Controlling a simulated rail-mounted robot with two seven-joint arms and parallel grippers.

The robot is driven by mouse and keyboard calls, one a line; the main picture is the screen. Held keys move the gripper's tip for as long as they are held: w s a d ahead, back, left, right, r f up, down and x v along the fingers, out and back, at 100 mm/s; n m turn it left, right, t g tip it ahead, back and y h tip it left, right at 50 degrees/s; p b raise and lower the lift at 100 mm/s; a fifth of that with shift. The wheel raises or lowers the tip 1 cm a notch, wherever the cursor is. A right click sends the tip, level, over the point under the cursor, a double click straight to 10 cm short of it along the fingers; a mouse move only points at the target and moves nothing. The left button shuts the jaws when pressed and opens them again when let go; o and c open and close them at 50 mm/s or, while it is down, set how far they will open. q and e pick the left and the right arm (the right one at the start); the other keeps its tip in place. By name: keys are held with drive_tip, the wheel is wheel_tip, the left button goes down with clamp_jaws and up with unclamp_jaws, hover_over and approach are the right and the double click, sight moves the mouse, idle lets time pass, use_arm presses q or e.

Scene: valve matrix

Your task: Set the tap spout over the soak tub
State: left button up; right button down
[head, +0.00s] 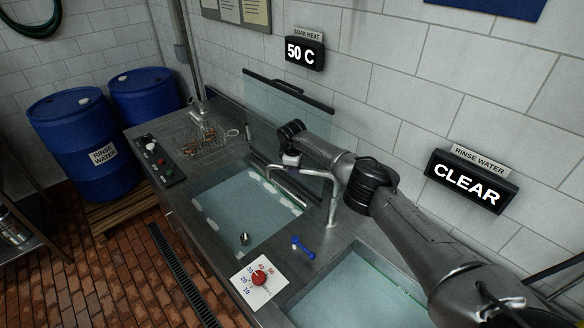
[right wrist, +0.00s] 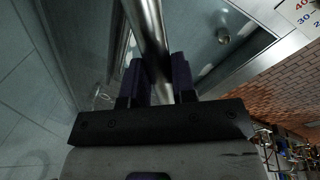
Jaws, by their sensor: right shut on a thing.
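The tap spout (head: 315,172) is a shiny metal tube on an upright post (head: 332,208) by the wall, between the two tubs. It reaches left from the post, and its bent end shows over the far part of the soak tub (head: 235,212), the left tub below the 50 C display. My right gripper (head: 290,161) is shut on the spout near its outer end. In the right wrist view the spout (right wrist: 148,25) passes between the two dark fingers (right wrist: 159,80). The arm hides part of the wall side. My left gripper is not in view.
The second tub (head: 365,295) lies at the right under the CLEAR sign (head: 468,182). A red knob (head: 259,277) on a dial plate and a blue handle (head: 303,247) sit near the tubs' front. A glass panel (head: 270,110) stands behind the soak tub.

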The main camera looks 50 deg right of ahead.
drive_tip(key=c, duration=1.3)
unclamp_jaws()
drive_tip(key=o, duration=0.4)
drive_tip(key=shift+r, duration=0.15)
drive_tip(key=shift+r, duration=0.35)
drive_tip(key=shift+s+a+r+b, duration=0.2)
drive_tip(key=shift+a+r, duration=0.2)
drive_tip(key=shift+r, duration=1.7)
drive_tip(key=shift+s+a+r+b, duration=0.15)
drive_tip(key=shift+a+r, duration=0.25)
drive_tip(key=shift+r, duration=1.75)
drive_tip(key=shift+s+a+r+b, duration=0.2)
drive_tip(key=shift+a+r, duration=0.2)
drive_tip(key=shift+r, duration=1.7)
